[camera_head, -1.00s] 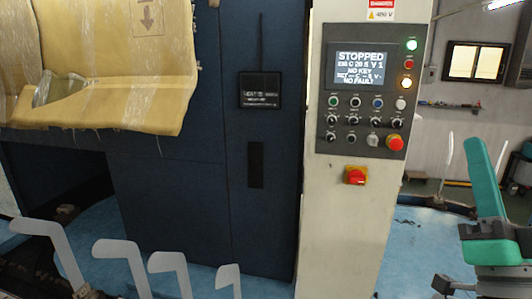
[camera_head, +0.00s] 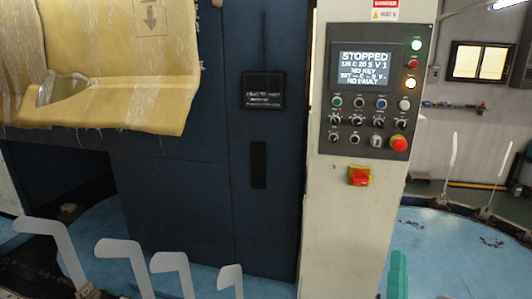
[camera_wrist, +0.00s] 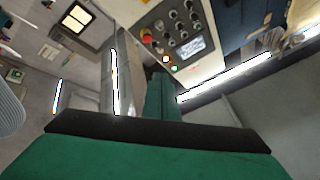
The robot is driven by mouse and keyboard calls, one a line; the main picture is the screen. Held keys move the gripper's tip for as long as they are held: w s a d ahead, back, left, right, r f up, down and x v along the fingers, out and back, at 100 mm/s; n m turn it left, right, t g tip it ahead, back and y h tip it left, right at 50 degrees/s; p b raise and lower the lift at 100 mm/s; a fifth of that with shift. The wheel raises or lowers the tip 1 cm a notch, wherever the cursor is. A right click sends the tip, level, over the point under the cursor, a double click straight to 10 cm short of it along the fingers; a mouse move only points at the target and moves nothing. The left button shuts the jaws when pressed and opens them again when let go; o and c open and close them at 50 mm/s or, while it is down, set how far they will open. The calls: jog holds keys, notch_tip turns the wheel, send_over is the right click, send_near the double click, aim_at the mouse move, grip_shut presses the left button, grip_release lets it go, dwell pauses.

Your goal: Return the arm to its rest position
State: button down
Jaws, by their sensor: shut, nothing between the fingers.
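The picture there is rotated, with the control panel (camera_wrist: 180,32) near the top.
The cream column (camera_head: 340,220) carries a panel with a screen (camera_head: 364,66) reading STOPPED. A dark blue cabinet (camera_head: 190,210) stands left of it. White foot-shaped boards (camera_head: 115,250) line the bottom left, and thin white boards (camera_head: 450,160) stand at the right.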

jog(key=s+a+f+n+g+y, duration=0.1)
jog(key=s+a+f, duration=0.3)
jog(key=f, duration=0.5)
jog(key=s+a+f+n+g+y, duration=0.1)
jog(key=s+a+f+n+g, duration=0.15)
jog(key=a+f, duration=0.5)
jog(key=s+a+f+n+g+y, duration=0.1)
jog(key=s+a+f, duration=0.3)
jog(key=f, duration=0.5)
jog(key=s+a+f+n+g+y, duration=0.1)
jog(key=s+a+f+n, duration=0.2)
jog(key=s, duration=0.4)
jog(key=s+a+f+n+g+y, duration=0.1)
jog(key=s+a+f+n+y, duration=0.1)
jog(key=s, duration=0.5)
jog(key=s+a+f+n+g+y, duration=0.1)
jog(key=s+a+f+n+y, duration=0.1)
jog(key=s+a+f+n, duration=0.2)
jog(key=shift+s+a+f, duration=0.4)
jog(key=shift+s+a, duration=0.35)
jog(key=shift+s, duration=0.75)
jog(key=shift+w, duration=0.1)
